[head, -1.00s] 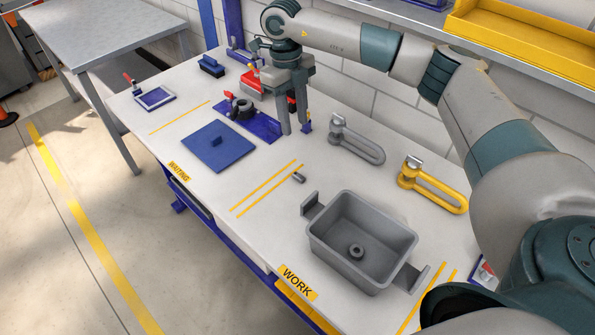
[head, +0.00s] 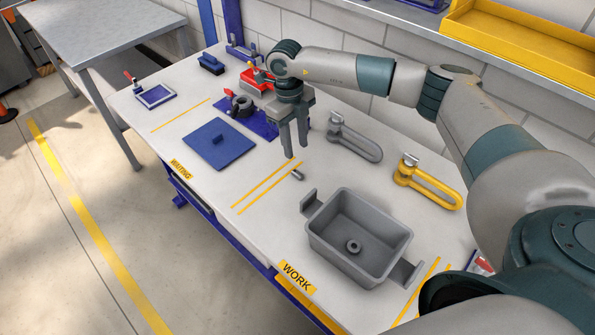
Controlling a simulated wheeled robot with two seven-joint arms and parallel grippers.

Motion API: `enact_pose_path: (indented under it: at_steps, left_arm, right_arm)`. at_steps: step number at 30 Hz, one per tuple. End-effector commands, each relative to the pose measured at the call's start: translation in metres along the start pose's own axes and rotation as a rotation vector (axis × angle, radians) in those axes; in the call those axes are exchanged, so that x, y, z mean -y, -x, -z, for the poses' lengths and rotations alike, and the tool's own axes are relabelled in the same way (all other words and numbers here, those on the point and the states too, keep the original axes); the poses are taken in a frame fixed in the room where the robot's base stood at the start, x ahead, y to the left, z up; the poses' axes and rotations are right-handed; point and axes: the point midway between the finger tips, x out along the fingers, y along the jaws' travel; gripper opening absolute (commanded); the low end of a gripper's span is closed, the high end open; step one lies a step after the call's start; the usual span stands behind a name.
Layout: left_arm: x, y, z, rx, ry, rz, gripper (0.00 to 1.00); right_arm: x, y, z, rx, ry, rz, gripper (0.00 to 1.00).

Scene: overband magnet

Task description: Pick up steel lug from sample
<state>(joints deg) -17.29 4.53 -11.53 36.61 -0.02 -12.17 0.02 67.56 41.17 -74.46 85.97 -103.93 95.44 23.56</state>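A small grey metal piece (head: 298,175), which looks like the steel lug, lies on the white bench beside a pair of yellow lines. My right gripper (head: 296,152) points down above the bench, just behind this piece and apart from it. Its two fingers are spread with a gap between them, and nothing shows in the gap. A grey bin (head: 330,256) with two side handles stands at the front, with a small round dark grey part (head: 353,246) on its floor. My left gripper is not in view.
A grey shackle-like handle (head: 355,141) and a yellow one (head: 430,183) lie right of the gripper. A blue plate (head: 219,144) and a dark ring-shaped part (head: 241,105) are to the left. A yellow tray (head: 520,40) sits on the shelf above. Bench between plate and bin is mostly clear.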

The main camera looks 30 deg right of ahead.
Motion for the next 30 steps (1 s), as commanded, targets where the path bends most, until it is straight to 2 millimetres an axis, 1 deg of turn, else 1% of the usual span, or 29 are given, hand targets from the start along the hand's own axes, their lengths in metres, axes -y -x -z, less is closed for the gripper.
enact_pose_path:
  at_steps: [1, 3, 6, 9, 19, 23, 26, 30]
  left_arm:
    - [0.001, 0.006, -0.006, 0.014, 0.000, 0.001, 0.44]
    - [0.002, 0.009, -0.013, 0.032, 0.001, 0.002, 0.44]
    - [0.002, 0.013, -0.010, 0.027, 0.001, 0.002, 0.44]
    - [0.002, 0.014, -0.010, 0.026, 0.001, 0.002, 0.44]
    - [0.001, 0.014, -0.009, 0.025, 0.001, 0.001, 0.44]
    - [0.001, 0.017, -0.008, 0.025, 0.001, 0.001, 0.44]
    - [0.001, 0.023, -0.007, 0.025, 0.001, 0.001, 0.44]
    - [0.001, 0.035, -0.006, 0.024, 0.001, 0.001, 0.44]
  right_arm:
    - [-0.001, -0.008, 0.001, -0.005, 0.000, 0.000, 0.36]
    - [-0.001, -0.019, 0.002, -0.005, 0.001, -0.001, 0.36]
    - [-0.001, -0.031, 0.001, -0.002, 0.001, 0.000, 0.36]
    - [-0.001, -0.039, 0.001, -0.002, 0.001, 0.000, 0.36]
    - [0.000, -0.042, 0.000, -0.001, 0.001, 0.000, 0.36]
    - [-0.001, -0.044, 0.000, -0.002, 0.001, 0.000, 0.36]
    - [-0.002, -0.050, 0.000, -0.004, 0.001, 0.000, 0.36]
    - [-0.004, -0.064, -0.002, -0.004, 0.001, 0.000, 0.36]
